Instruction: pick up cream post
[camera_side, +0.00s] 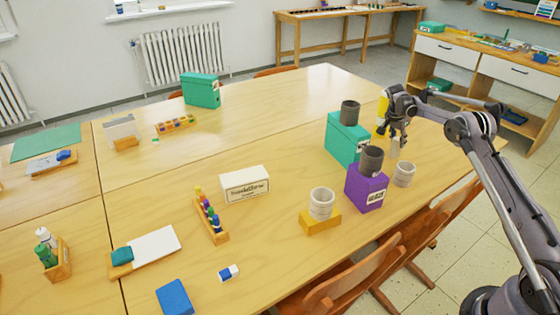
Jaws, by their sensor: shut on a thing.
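My gripper (397,134) is at the right of the table, pointing down and shut on a pale, narrow upright piece that looks like the cream post (394,149). The post's upper end is between the fingers and its lower part shows beneath them. I cannot tell whether its foot touches the table.
A light ribbed cup (404,174) stands just in front of the post. A purple box (366,187) and a green box (346,138), each topped by a dark cup, are to the left. A yellow object (382,110) shows beside my gripper. The table's middle (280,135) is clear.

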